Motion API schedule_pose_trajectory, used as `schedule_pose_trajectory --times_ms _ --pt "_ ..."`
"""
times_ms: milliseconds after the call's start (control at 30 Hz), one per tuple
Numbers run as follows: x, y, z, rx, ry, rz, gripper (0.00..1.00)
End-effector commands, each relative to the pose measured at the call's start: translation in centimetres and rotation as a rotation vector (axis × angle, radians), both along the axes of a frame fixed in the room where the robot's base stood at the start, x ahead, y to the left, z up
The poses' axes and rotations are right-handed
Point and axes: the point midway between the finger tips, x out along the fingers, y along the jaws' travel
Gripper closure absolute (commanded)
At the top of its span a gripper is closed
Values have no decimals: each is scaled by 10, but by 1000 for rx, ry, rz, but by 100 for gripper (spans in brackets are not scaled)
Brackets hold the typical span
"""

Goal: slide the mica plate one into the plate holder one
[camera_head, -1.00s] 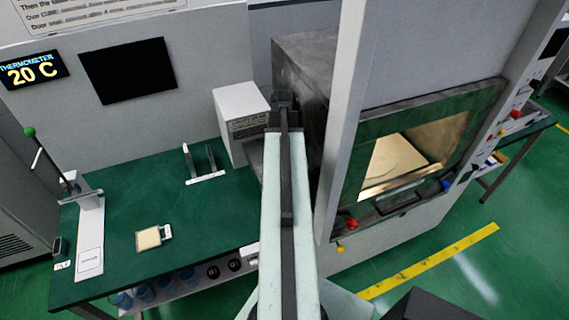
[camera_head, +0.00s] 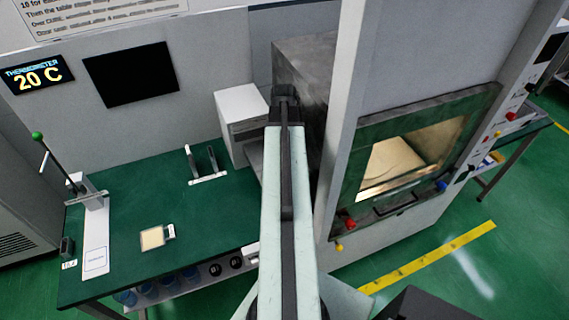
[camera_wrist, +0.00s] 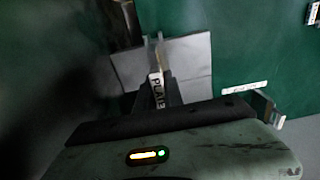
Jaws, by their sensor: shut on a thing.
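My gripper (camera_head: 285,95) is at the far end of my outstretched arm in the head view, in front of the grey cabinet; its fingertips are hidden there. In the wrist view my gripper (camera_wrist: 160,92) is shut on the tag of a pale grey plate, seemingly the mica plate one (camera_wrist: 190,60). The tag reads "PLA" and then something unclear. A stand with two dark uprights on a white base, likely the plate holder one (camera_head: 207,180), is on the green table left of my arm. The held plate is hidden in the head view.
A beige square with a small tag (camera_head: 152,238) lies at the table's front. A lever device (camera_head: 95,220) stands at the left, a white box (camera_head: 240,105) behind the stand. The open-windowed chamber (camera_head: 400,165) rises at the right. Bare table (camera_head: 130,200) lies between.

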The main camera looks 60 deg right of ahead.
Motion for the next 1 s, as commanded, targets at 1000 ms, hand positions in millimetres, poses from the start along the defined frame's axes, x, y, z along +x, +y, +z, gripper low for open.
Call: schedule_pose_trajectory --times_ms 1000 --pt "2 0 20 0 0 0 100"
